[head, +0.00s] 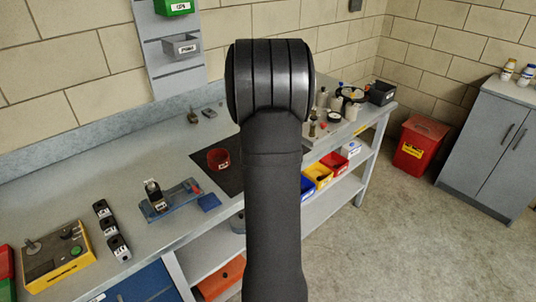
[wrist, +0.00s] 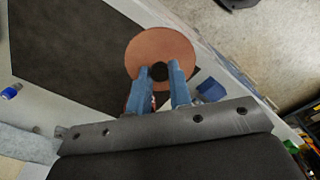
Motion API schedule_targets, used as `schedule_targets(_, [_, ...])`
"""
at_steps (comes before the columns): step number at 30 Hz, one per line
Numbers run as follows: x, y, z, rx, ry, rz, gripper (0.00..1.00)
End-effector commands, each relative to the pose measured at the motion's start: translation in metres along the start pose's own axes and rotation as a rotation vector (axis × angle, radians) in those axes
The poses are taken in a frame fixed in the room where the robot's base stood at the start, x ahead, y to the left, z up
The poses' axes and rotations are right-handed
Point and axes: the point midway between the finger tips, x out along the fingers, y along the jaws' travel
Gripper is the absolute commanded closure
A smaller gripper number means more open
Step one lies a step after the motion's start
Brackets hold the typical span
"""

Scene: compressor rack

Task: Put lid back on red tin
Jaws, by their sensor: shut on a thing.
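The red tin (head: 218,158) stands on the black mat (head: 232,181) on the bench in the head view. It looks open at the top, with a white label on its side. In the wrist view my gripper (wrist: 161,71) has its two blue fingers closed on the dark knob of a round copper-brown lid (wrist: 160,41). The lid appears over the edge of the dark mat (wrist: 65,50). Its height above the bench is hard to tell. A sliver of red shows by the left finger. My arm hides the gripper and lid in the head view.
A yellow control box (head: 58,258) and several black labelled blocks stand further left. Bottles and a black box (head: 381,93) crowd the bench's far end.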

Motion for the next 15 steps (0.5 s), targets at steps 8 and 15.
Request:
schedule_targets(8, [-0.001,0.070,-0.094,-0.200,0.000,0.000,1.00])
schedule_targets(15, [0.000,0.096,-0.150,-0.309,0.000,0.001,1.00])
